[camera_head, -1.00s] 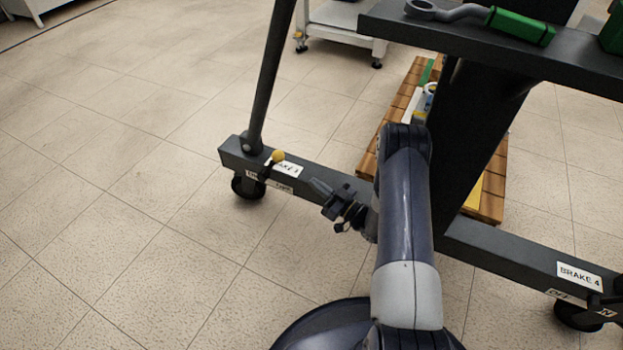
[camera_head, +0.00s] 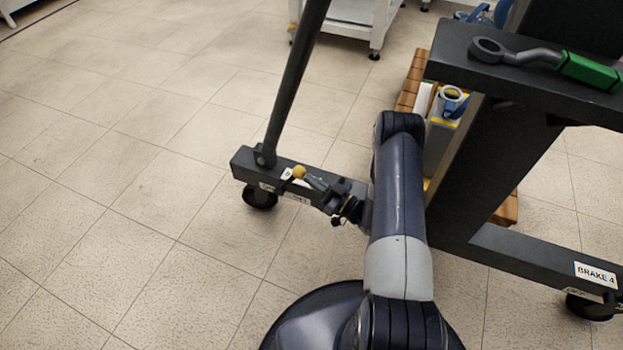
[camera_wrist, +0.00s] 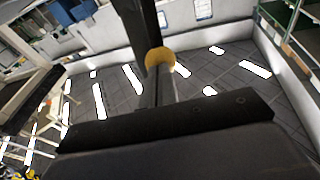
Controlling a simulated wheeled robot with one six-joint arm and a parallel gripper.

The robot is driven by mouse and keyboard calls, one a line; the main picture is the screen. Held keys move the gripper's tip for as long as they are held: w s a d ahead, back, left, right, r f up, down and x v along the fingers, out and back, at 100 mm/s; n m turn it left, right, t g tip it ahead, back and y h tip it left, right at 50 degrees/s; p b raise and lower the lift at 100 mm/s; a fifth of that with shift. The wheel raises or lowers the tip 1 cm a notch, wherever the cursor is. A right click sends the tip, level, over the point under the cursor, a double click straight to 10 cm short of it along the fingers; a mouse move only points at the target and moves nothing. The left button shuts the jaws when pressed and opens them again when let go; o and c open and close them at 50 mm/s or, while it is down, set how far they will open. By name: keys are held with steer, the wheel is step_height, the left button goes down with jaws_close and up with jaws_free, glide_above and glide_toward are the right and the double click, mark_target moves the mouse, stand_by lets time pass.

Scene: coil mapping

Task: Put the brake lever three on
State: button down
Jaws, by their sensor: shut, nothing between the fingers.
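The brake lever three has a yellow ball knob (camera_head: 299,171) and stands at the left end of the dark cart's lower beam (camera_head: 248,161). Its label is mostly hidden behind the lever and my gripper. My gripper (camera_head: 311,180) is shut and empty, with its tips just right of the knob; I cannot tell whether they touch it. In the wrist view the yellow knob (camera_wrist: 160,59) shows large, straight ahead beyond the dark gripper body (camera_wrist: 165,125).
A caster (camera_head: 260,197) is under the beam's left end, and a slanted post (camera_head: 290,90) rises beside the lever. The brake 4 label (camera_head: 596,273) is at the right. A shelf with a green-handled wrench (camera_head: 588,70) is above right. The floor at left is clear.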

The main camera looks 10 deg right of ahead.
stand_by(0.3)
steer(key=shift+w+a+r+g+h+p, duration=0.3)
steer(key=shift+a+r+p, duration=0.1)
steer(key=shift+r+p, duration=0.25)
steer(key=w+a+r+g+h+p, duration=0.1)
steer(key=w+a+g+h+p, duration=0.2)
steer(key=a, duration=0.3)
steer(key=w+a+r+n+g+h+p, duration=0.1)
steer(key=w+a+r+g+h+p, duration=0.1)
steer(key=w+a, duration=0.4)
steer(key=shift+a+r+g+h+p, duration=0.3)
steer(key=shift+a+g+h+p, duration=0.1)
steer(key=shift+h+p, duration=0.25)
steer(key=shift+w+a+y, duration=0.1)
steer(key=shift+w+y, duration=0.05)
steer(key=shift+y, duration=0.1)
